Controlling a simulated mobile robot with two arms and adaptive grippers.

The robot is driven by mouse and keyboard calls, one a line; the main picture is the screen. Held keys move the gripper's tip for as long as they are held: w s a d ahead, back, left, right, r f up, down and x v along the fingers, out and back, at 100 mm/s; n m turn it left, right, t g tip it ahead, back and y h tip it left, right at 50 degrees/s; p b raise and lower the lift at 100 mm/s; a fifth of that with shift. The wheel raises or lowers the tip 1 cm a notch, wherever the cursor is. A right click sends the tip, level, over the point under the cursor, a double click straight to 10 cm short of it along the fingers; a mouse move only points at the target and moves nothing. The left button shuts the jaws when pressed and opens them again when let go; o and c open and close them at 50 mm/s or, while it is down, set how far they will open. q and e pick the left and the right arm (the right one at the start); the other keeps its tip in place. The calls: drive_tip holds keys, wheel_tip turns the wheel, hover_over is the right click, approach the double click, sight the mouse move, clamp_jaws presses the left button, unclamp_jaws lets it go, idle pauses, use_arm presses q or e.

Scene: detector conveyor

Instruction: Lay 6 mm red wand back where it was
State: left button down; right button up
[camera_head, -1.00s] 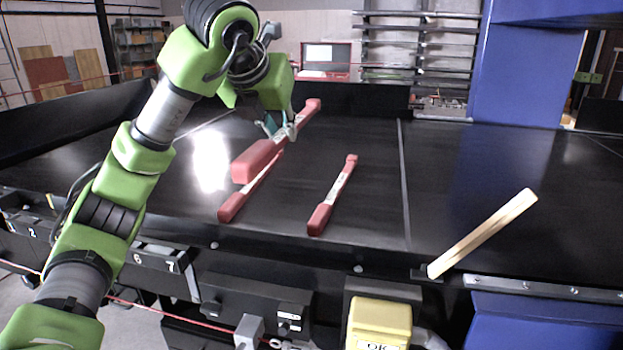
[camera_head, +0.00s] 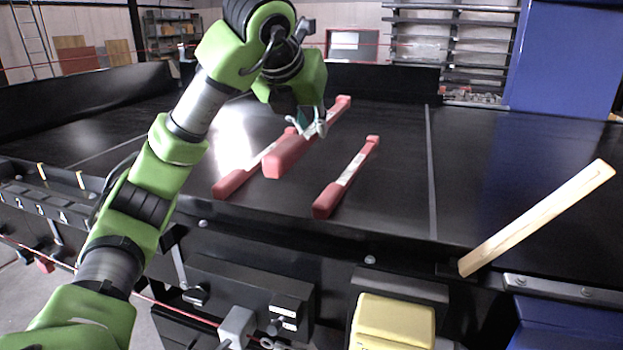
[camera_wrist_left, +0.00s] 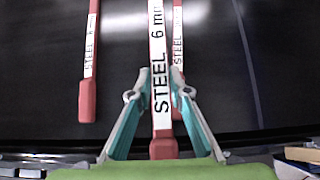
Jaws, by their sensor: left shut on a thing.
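My left gripper (camera_head: 311,128) is shut on a red wand (camera_head: 287,157) with a white middle band, and holds it above the black belt. In the left wrist view, the gripper (camera_wrist_left: 158,98) has its fingers on either side of this wand (camera_wrist_left: 159,52), whose label reads "STEEL 6 m" with the end cut off. In the head view, one similar red wand (camera_head: 232,182) lies to its left, partly hidden behind it. Another (camera_head: 327,201) lies to its right. Both resting wands also show in the left wrist view, at left (camera_wrist_left: 88,98) and right (camera_wrist_left: 178,45). My right gripper is out of view.
The dark belt (camera_head: 400,200) has free room around the wands. A pale wooden stick (camera_head: 540,215) slants up at the right front edge. A yellow box (camera_head: 393,322) and a black control box (camera_head: 250,290) sit along the front. A blue housing (camera_head: 570,60) stands behind right.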

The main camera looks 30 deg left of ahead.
use_arm(q)
drive_tip(key=shift+f, duration=0.6)
drive_tip(key=shift+w+a+f, duration=0.1)
drive_tip(key=shift+w, duration=0.1)
drive_tip(key=w+a+f+p, duration=0.1)
drive_tip(key=w+a+f, duration=0.1)
drive_tip(key=w, duration=0.1)
drive_tip(key=w+a+f+p, duration=0.1)
drive_tip(key=w+a+f, duration=0.2)
drive_tip(key=w+a+f+p, duration=0.1)
drive_tip(key=w+a+f, duration=0.2)
drive_tip(key=shift+w, duration=0.1)
drive_tip(key=shift+w+a+f+p, duration=0.3)
drive_tip(key=shift+w+f+p, duration=0.1)
drive_tip(key=shift+f, duration=0.1)
wheel_tip(320, 180, down, 3)
drive_tip(key=shift+w+a+f+p, duration=0.1)
drive_tip(key=shift+p, duration=0.2)
drive_tip(key=shift+f, duration=0.2)
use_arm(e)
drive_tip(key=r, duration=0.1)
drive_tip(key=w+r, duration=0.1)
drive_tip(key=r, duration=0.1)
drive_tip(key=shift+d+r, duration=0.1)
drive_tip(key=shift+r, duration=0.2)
